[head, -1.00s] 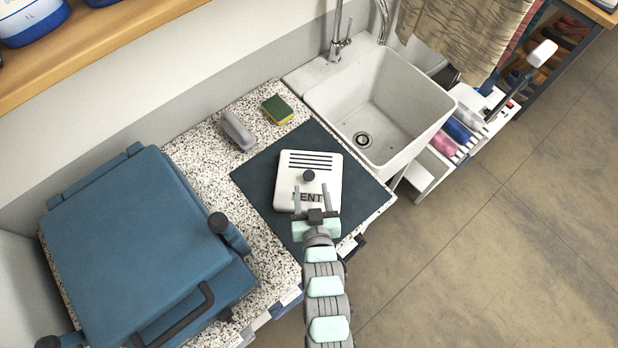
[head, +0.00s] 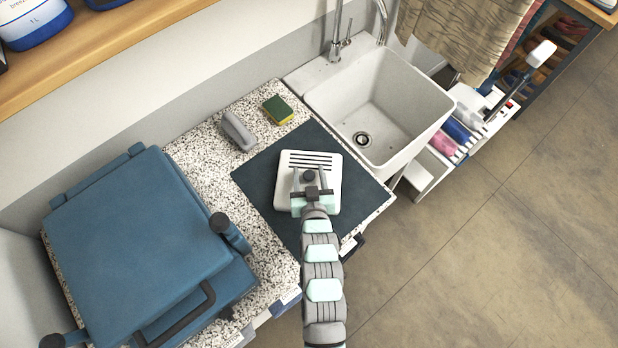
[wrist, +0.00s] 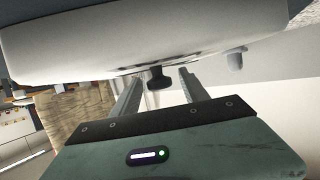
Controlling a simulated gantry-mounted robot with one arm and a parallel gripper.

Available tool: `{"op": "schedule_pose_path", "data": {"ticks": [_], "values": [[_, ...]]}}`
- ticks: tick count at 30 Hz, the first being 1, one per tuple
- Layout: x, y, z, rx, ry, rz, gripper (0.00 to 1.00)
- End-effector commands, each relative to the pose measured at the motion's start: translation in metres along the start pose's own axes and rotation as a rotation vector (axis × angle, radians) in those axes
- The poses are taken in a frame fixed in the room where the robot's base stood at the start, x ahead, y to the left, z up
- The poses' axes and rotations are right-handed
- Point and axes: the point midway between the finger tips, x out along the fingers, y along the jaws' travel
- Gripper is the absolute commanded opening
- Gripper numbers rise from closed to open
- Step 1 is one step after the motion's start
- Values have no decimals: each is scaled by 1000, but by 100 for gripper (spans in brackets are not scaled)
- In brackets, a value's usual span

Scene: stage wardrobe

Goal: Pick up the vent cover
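The vent cover (head: 326,187) is a white, rounded square with dark slots along its far edge and a dark knob (head: 308,176) near its middle. It lies flat on a dark mat (head: 262,180). My gripper (head: 310,177) is over the cover, its two fingers pointing at the knob, one on either side in the head view. In the wrist view the fingers (wrist: 158,92) are apart, with the dark knob (wrist: 160,78) between or just beyond their tips. I cannot tell whether they touch it. The gripper hides the cover's lettering.
A grey object (head: 238,130) and a green-yellow sponge (head: 278,109) lie on the speckled counter behind the mat. A white sink (head: 372,95) is at the back right. A large blue press-like machine (head: 140,250) stands at the left.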

Motion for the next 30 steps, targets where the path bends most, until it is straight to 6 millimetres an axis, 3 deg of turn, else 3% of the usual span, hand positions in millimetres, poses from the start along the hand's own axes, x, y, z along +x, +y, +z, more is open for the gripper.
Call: {"op": "schedule_pose_path", "data": {"ticks": [18, 30], "values": [[0, 0, 0, 0, 0, 0, 1], [0, 0, 0, 0, 0, 0, 0]]}}
